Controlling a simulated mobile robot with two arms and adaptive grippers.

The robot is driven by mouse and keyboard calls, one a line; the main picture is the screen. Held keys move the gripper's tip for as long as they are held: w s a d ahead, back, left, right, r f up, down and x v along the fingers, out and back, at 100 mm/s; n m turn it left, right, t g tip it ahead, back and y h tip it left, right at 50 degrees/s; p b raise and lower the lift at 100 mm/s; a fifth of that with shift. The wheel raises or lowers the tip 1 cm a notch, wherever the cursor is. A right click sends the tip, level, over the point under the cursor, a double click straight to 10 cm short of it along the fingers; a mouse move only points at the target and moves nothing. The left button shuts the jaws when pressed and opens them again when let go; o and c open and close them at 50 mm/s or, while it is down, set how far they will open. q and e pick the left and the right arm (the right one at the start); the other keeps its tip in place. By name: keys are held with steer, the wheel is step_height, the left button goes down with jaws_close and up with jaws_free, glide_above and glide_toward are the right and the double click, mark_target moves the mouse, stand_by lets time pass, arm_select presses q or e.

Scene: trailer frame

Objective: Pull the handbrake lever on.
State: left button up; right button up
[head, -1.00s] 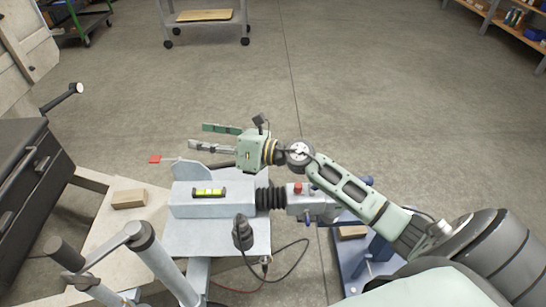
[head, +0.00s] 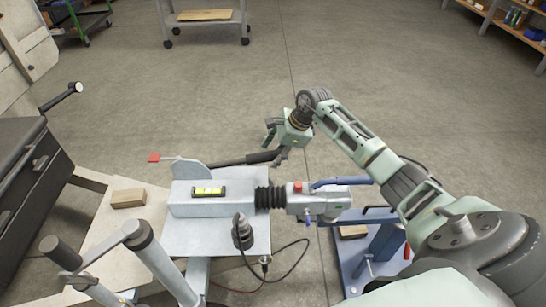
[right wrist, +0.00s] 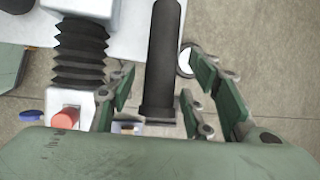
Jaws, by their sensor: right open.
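The handbrake lever is a dark bar with a black grip (head: 262,157), lying low and nearly level behind the grey coupling housing (head: 225,208). Its left end meets a grey curved plate (head: 190,171). My right gripper (head: 276,146) is open at the right end of the grip, fingers pointing down to it. In the right wrist view, the black grip (right wrist: 163,60) shows between the finger pairs of my right gripper (right wrist: 160,78), with a gap on each side. The depth of the grip relative to the fingertips is hard to tell. My left gripper is not in view.
A black bellows (head: 270,198) and a coupling head with a red button (head: 298,187) and blue handle (head: 340,182) lie just in front of the lever. A grey crank post (head: 160,262) stands front left. A blue stand (head: 350,262) is at right.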

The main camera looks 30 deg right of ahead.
steer(key=shift+x, duration=1)
steer(key=shift+c, duration=0.3)
jaws_close()
